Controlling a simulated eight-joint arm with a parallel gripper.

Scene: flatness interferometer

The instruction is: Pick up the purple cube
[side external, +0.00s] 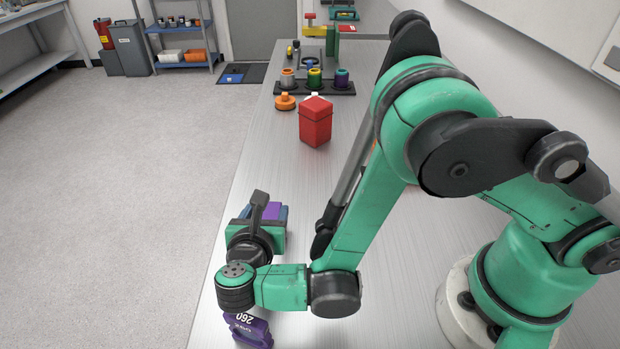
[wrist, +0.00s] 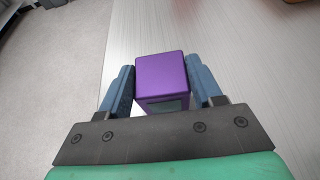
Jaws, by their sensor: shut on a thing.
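The purple cube (wrist: 160,76) is between the two blue-grey fingers of my gripper (wrist: 161,88) in the wrist view. The fingers press on its left and right sides, and its top face shows. In the side external view my gripper (side external: 268,213) is near the table's left edge, with part of the purple cube (side external: 273,211) showing between its fingers. The wrist hides much of it there. I cannot tell whether the cube touches the table.
A red box (side external: 316,122) stands farther along the table (side external: 262,150). Behind it are an orange knob-like part (side external: 285,102) and a dark rack (side external: 300,90) with several coloured cylinders. A purple object marked 260 (side external: 250,331) lies near the front left edge. The middle table is clear.

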